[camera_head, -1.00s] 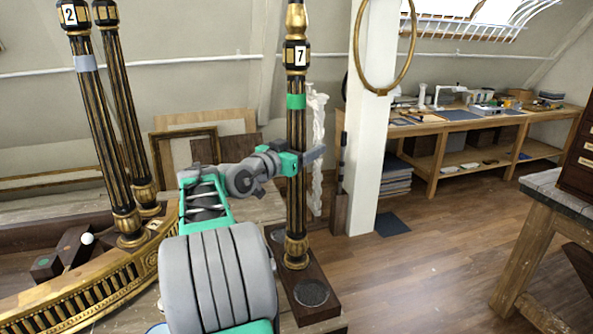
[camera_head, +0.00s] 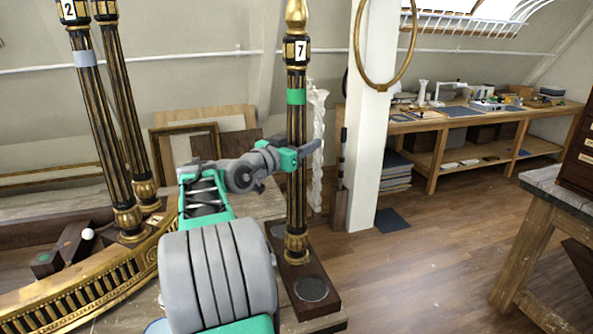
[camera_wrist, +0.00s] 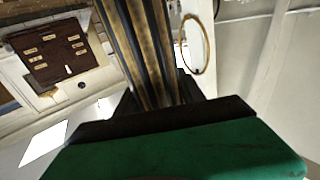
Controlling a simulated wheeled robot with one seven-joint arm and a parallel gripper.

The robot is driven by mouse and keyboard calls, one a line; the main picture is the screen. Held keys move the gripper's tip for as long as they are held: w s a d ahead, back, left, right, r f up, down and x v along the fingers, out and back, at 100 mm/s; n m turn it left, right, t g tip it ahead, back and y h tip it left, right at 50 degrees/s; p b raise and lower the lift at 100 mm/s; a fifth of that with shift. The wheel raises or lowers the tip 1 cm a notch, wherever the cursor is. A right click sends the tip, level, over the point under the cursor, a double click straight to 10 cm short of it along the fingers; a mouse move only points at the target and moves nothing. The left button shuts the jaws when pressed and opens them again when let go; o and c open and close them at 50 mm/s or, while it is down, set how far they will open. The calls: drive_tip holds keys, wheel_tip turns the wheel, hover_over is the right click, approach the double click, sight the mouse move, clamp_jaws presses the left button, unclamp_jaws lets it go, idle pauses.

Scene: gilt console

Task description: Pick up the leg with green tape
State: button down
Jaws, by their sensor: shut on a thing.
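The leg with green tape (camera_head: 296,97) is a dark fluted column with gilt bands and a tag reading 7. It stands upright over a dark wooden block (camera_head: 325,303) with round pads. I cannot tell whether its gilt foot is clear of the block. My gripper (camera_head: 303,153) is shut on the leg's shaft, below the tape. In the wrist view the fluted shaft (camera_wrist: 146,45) rises behind the dark and green gripper parts, which hide its lower end.
Two similar legs, one with grey tape (camera_head: 84,60) and tag 2, stand on a gilt curved frame (camera_head: 105,285) at left. A white post (camera_head: 367,130) with a hanging gilt ring (camera_head: 408,62) is behind right. A workbench (camera_head: 440,125) runs along the back. Floor to the right is open.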

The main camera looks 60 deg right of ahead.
sight(305, 83)
wheel_tip(305, 83, up, 10)
drive_tip(key=shift+r+b, duration=0.15)
drive_tip(key=shift+b, duration=0.4)
drive_tip(key=shift+r, duration=0.15)
drive_tip(key=shift+r+p, duration=1.9)
drive_tip(key=shift+r, duration=0.5)
